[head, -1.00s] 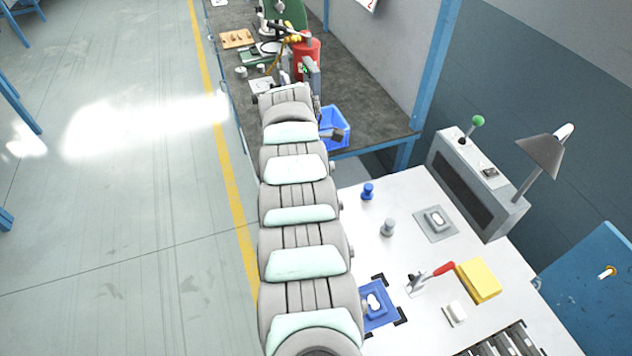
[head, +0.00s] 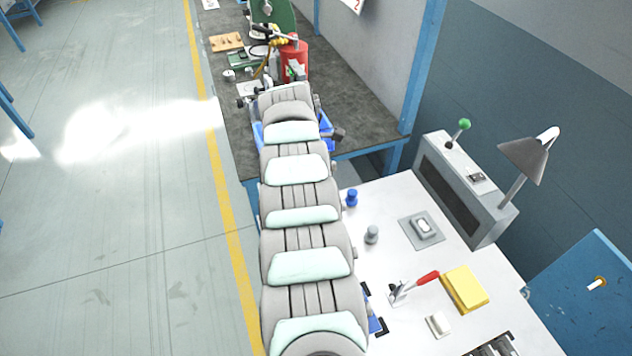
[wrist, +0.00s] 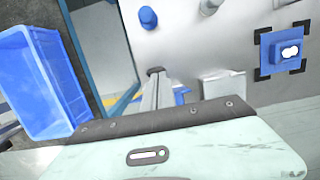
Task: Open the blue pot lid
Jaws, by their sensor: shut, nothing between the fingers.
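A small blue pot-like piece with a knobbed top (head: 351,197) stands upright on the white table. It also shows at the top of the wrist view (wrist: 148,17). I take it as the blue pot, and its lid looks on, though it is too small to be sure. My gripper (wrist: 155,72) is shut and empty in the wrist view, apart from the pot and below it in the picture. In the head view my arm hides the gripper.
A grey knobbed piece (head: 372,234) stands near the pot. A blue bin (wrist: 40,80) lies left in the wrist view. A blue block (wrist: 288,52) sits between black corner marks. A red-handled clamp (head: 412,285), yellow block (head: 463,289) and grey machine (head: 465,190) share the table.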

